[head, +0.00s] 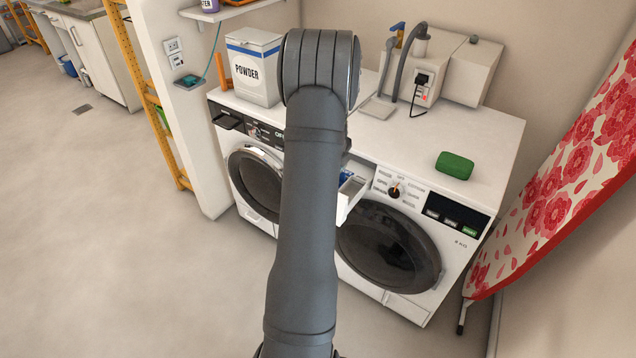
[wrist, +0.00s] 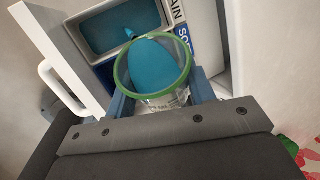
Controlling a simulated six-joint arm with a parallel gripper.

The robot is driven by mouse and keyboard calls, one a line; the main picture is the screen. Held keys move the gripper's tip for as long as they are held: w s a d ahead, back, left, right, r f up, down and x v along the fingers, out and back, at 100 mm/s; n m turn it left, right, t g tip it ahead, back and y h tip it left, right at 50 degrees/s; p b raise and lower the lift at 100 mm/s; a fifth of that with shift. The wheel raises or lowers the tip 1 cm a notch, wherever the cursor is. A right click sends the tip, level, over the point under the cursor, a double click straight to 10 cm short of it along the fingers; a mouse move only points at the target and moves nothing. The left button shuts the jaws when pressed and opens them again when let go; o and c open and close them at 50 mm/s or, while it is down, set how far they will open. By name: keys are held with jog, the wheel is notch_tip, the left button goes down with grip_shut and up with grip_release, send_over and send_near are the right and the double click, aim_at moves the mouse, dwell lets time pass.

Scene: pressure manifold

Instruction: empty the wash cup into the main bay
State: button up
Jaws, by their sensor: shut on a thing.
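The wash cup (wrist: 183,80) is clear with a green rim and holds blue liquid (wrist: 155,68). My gripper (wrist: 160,98) is shut on it, a blue finger on each side. The cup is tilted toward the main bay (wrist: 92,57), and the liquid reaches the rim on that side. A small blue stream (wrist: 130,34) shows at the lip over the bay. Blue liquid lies in the bay. The bay is in the pulled-out drawer (head: 350,196) of the right machine; in the head view my arm hides the cup and my gripper.
The drawer's white front with its handle (wrist: 58,88) is left in the wrist view. A label ending "AIN" (wrist: 178,10) and a partly hidden blue one (wrist: 184,40) are beside the bay. A powder box (head: 253,72) and green block (head: 455,165) stand on the machines.

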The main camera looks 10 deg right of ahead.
jog(key=shift+w+a+f+n+g+h+p, duration=0.1)
jog(key=shift+f+n+g+h+p, duration=0.2)
jog(key=shift+f+g+h+p, duration=0.55)
dwell(1.0)
jog(key=shift+w+a+r+g+h+p, duration=0.4)
jog(key=shift+r+h+p, duration=0.2)
jog(key=shift+p, duration=0.2)
dwell(0.5)
jog(key=shift+w+a+f+n+g+h, duration=0.1)
jog(key=shift+a+f+n+g+h, duration=0.2)
jog(key=shift+f+g+h, duration=0.3)
dwell(0.7)
jog(key=shift+d+r+t, duration=0.15)
jog(key=shift+r+t, duration=0.05)
jog(key=shift+t, duration=0.05)
jog(key=shift+s+d+r+m+t+y, duration=0.1)
jog(key=shift+s+d+m+t+y, duration=0.1)
jog(key=shift+s+d+t+y, duration=0.3)
jog(key=shift+s+d+r+m+t+y, duration=0.1)
jog(key=shift+s+d+m+t+y, duration=0.15)
jog(key=shift+y, duration=0.4)
jog(key=shift+w+a+t+y, duration=0.2)
jog(key=shift+w+t+y, duration=0.05)
jog(key=shift+t+y, duration=0.2)
jog(key=shift+r, duration=0.1)
jog(key=shift+s, duration=0.1)
